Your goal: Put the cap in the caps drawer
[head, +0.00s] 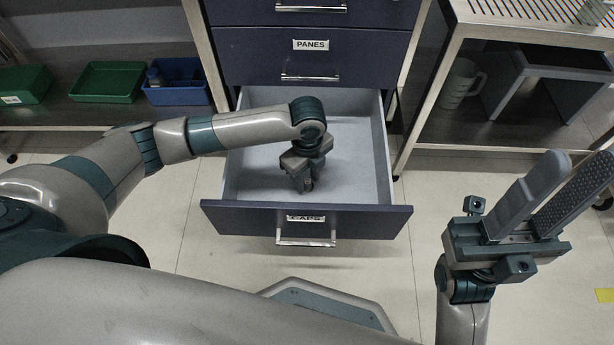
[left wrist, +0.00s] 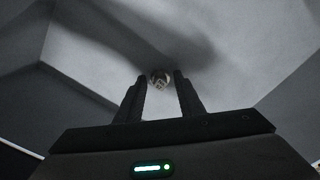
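The caps drawer (head: 306,219), labelled CAPS, is pulled open, with a pale grey inside. My left gripper (head: 306,186) points down inside the drawer opening, near its middle. In the left wrist view, a small round metallic cap (left wrist: 160,78) sits between the left fingertips (left wrist: 161,76) and fills the gap between them. The pale drawer floor shows behind it; the height above the floor is hard to tell. In the head view the cap is mostly hidden by the gripper. My right gripper (head: 582,170) is open and empty at the right, its fingers pointing up.
The closed PANES drawer (head: 312,58) is above the open one. Green (head: 108,82) and blue (head: 178,84) bins stand on a low shelf at the left. A metal-framed table at the right holds a pale mug (head: 461,84) below. The floor before the drawer is clear.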

